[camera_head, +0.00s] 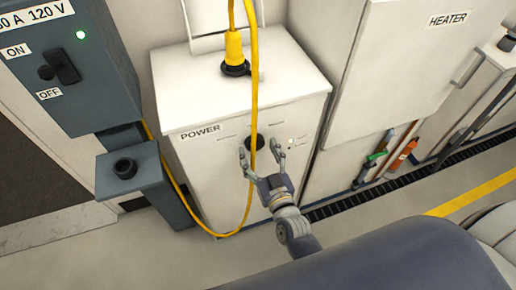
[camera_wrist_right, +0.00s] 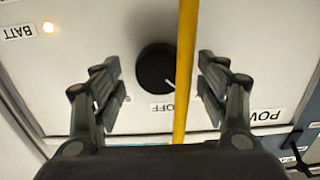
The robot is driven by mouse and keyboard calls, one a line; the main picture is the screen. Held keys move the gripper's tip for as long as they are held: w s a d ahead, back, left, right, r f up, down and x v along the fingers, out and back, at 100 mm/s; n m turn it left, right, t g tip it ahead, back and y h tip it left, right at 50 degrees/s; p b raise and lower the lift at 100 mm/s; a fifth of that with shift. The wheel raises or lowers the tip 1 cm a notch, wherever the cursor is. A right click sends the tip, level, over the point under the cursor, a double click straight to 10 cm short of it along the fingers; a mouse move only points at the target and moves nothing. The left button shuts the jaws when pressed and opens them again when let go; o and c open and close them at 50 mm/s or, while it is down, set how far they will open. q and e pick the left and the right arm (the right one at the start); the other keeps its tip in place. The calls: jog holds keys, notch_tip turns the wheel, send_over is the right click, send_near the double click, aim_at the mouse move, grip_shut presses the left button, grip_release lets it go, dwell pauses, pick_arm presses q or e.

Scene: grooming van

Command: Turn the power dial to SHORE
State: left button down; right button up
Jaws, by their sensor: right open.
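The power dial (camera_head: 254,142) is a round black knob on the front of the white POWER cabinet (camera_head: 190,165). In the right wrist view the dial (camera_wrist_right: 153,68) has a white mark at its lower right edge, near the upside-down OFF label (camera_wrist_right: 162,106). I cannot read a SHORE label in either view. My right gripper (camera_head: 261,148) is open in front of the dial, and its fingers (camera_wrist_right: 160,82) show on either side of it. I cannot tell whether they touch it. The yellow cable (camera_wrist_right: 185,85) crosses between the fingers, in front of the dial. My left gripper is out of view.
The yellow cable (camera_head: 252,90) hangs from above down the cabinet front. A BATT label (camera_wrist_right: 18,32) is beside a lit lamp (camera_wrist_right: 48,27). A grey switch box (camera_head: 75,70) with ON and OFF labels stands left. A HEATER cabinet (camera_head: 400,70) stands right.

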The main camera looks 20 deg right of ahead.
jog(key=shift+w, duration=0.6)
jog(key=c, duration=1.1)
